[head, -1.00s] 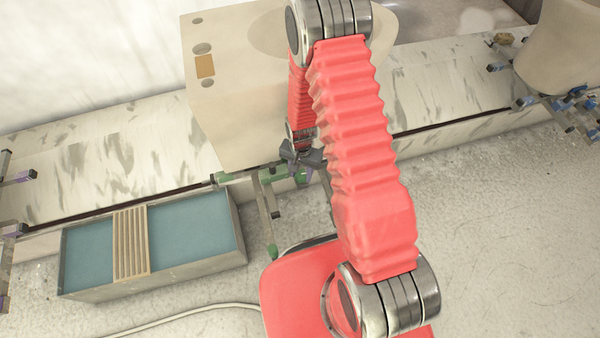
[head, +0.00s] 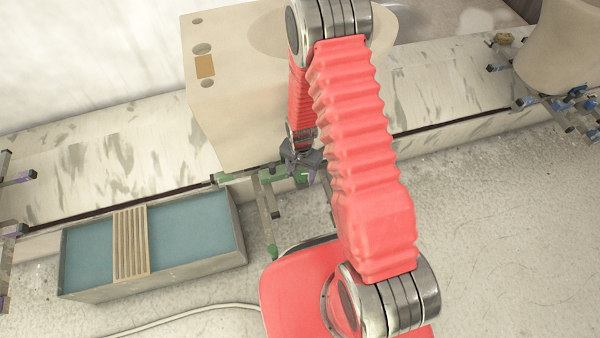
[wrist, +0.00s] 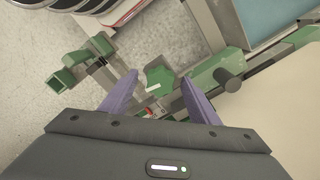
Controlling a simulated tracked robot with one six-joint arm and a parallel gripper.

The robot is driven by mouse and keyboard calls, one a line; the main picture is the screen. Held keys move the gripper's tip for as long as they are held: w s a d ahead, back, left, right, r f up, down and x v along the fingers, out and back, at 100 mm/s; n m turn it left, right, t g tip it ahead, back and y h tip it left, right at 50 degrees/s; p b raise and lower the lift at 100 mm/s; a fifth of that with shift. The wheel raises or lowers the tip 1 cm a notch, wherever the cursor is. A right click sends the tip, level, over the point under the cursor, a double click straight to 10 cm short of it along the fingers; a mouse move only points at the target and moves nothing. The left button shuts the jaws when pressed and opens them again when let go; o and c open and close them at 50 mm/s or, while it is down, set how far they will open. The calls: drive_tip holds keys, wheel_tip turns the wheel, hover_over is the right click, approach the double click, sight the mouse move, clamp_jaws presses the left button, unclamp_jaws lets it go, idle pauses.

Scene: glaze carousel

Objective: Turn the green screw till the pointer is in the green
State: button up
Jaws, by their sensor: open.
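The green screw (wrist: 160,79) shows in the wrist view as a green knob on a metal and green clamp frame (wrist: 205,80). A whitish pointer (wrist: 153,88) lies against it, with a small red patch (wrist: 147,111) just below. I cannot make out a green zone. My gripper (wrist: 160,88) is open, with one purple finger on each side of the screw and no clear contact. In the head view my gripper (head: 303,172) is low at the front of the large beige block, partly behind my arm, and the screw cannot be made out there.
The beige block (head: 225,120) stands on a marble-patterned ledge (head: 80,165). A trough of blue water (head: 195,230) with a slatted wooden piece (head: 131,243) is at the left. More clamps with blue parts (head: 570,103) are at the far right. The floor at right is clear.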

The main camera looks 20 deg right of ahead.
drive_tip(key=shift+r, duration=0.1)
drive_tip(key=shift+r, duration=3.6)
drive_tip(key=shift+s, duration=0.1)
drive_tip(key=shift+s+n, duration=0.2)
drive_tip(key=shift+n, duration=0.2)
drive_tip(key=s+n+g, duration=0.2)
drive_tip(key=s, duration=0.2)
wheel_tip(320, 180, up, 23)
drive_tip(key=n+t, duration=0.2)
drive_tip(key=n, duration=0.3)
hover_over(302, 176)
drive_tip(key=s, duration=1)
drive_tip(key=s+r+t, duration=0.2)
drive_tip(key=s+r, duration=0.1)
drive_tip(key=r, duration=0.6)
drive_tip(key=s+r+n+t, duration=0.1)
drive_tip(key=s+r+t, duration=0.2)
drive_tip(key=r, duration=0.5)
drive_tip(key=shift+s+a+r+t, duration=0.3)
drive_tip(key=shift+s+a+r, duration=0.1)
drive_tip(key=shift+s, duration=0.2)
